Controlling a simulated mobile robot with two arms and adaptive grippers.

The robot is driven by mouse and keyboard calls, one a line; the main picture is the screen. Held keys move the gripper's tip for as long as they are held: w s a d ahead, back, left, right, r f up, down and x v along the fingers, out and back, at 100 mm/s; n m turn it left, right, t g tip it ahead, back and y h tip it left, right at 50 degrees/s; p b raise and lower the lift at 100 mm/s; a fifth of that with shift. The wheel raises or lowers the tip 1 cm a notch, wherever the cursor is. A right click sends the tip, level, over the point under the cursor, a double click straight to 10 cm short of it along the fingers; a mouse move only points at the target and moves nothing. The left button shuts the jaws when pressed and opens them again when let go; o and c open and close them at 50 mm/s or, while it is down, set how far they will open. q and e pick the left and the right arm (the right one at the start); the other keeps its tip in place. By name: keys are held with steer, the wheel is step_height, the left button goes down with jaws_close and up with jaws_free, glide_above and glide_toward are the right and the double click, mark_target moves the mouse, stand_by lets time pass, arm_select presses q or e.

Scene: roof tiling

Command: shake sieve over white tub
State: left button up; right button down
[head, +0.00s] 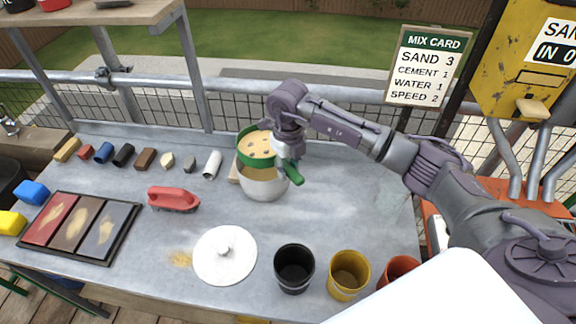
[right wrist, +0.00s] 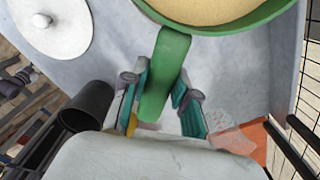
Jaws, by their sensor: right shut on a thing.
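The green-rimmed sieve (head: 241,151) is in the middle of the head view, with tan sand and several dark lumps in it. It is over the white tub (head: 263,187), slightly tilted; I cannot tell whether they touch. My right gripper (head: 286,158) is shut on the sieve's green handle (head: 294,174). In the right wrist view the handle (right wrist: 167,70) lies between the teal finger pads of my right gripper (right wrist: 160,98), and the sieve's rim and sand show at the top. The tub's inside is mostly hidden by the sieve. My left gripper is not in view.
A white round lid (head: 225,262) lies in front of the tub. A black cup (head: 294,277), a yellow cup (head: 348,283) and an orange cup (head: 398,268) stand along the front edge. The table right of the tub is clear.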

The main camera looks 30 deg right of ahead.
stand_by(0.4)
steer(key=shift+w+a, duration=0.1)
steer(key=shift+w, duration=0.15)
steer(key=shift+w+a+b, duration=0.1)
steer(key=shift+w+b, duration=0.5)
steer(key=shift+b, duration=0.05)
